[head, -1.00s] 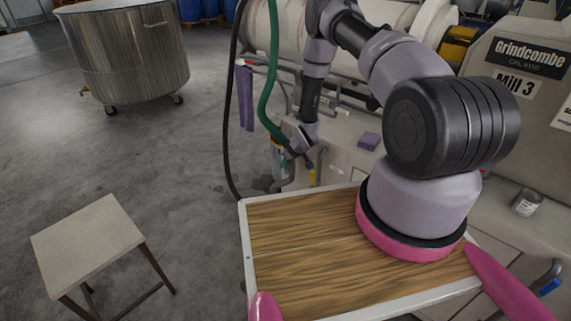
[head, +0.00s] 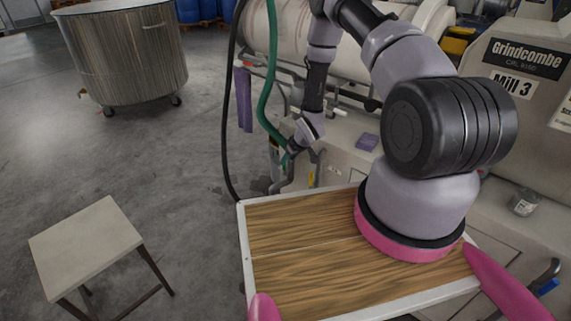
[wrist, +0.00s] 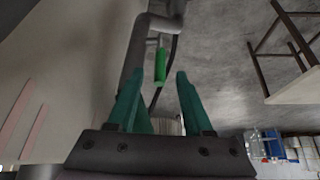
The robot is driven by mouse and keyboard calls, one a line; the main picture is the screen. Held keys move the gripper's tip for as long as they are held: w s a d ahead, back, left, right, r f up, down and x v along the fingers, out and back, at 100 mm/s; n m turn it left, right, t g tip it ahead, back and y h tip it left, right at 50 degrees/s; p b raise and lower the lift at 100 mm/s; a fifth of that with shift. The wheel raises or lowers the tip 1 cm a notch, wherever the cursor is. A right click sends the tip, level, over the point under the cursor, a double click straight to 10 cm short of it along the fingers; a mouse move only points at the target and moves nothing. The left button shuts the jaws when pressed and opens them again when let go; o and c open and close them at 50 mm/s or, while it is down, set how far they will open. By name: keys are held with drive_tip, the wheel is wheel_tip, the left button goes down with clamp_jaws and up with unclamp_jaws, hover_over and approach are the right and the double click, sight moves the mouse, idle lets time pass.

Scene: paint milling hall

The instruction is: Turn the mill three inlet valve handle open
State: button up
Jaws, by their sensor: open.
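In the wrist view a green handle grip (wrist: 160,66) shows beside a grey pipe (wrist: 137,62). It appears in the gap between my fingertips, seemingly a little beyond them. No contact shows. My gripper (wrist: 159,74) is open, with one green finger on each side of the gap. In the head view my gripper (head: 289,157) is small and partly hidden by my wrist, low at the left end of Mill 3 (head: 512,85). The green grip cannot be made out there. A small yellow part (head: 312,179) shows just below my wrist.
A green hose (head: 265,100) and a black hose (head: 227,140) hang left of my forearm. A purple cloth (head: 244,98) hangs by the rail; a purple block (head: 367,142) lies on the mill's ledge. A stool (head: 85,245) and a steel tub (head: 125,55) stand left on open floor.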

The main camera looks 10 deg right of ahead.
drive_tip(key=v, duration=0.5)
drive_tip(key=w+d+r+m+h, duration=0.1)
drive_tip(key=w+d+r+m, duration=0.15)
drive_tip(key=r, duration=1.65)
drive_tip(key=s+d+r+m+h, duration=0.1)
drive_tip(key=s+r, duration=0.1)
drive_tip(key=r, duration=0.7)
drive_tip(key=s+d+r+m, duration=0.1)
drive_tip(key=s+d+r, duration=0.1)
drive_tip(key=r, duration=0.6)
drive_tip(key=s+r+m+t, duration=0.1)
drive_tip(key=s+r+m, duration=0.1)
drive_tip(key=s+r, duration=0.95)
drive_tip(key=s+a+r+m+y, duration=0.1)
drive_tip(key=s+r, duration=0.3)
drive_tip(key=s, duration=0.3)
drive_tip(key=s+a+r+m, duration=0.1)
drive_tip(key=s+r, duration=0.3)
drive_tip(key=s, duration=0.4)
drive_tip(key=shift+s+a+r+m+y, duration=0.25)
drive_tip(key=shift+a+m+y, duration=0.1)
drive_tip(key=shift+y, duration=0.05)
drive_tip(key=shift+t, duration=0.3)
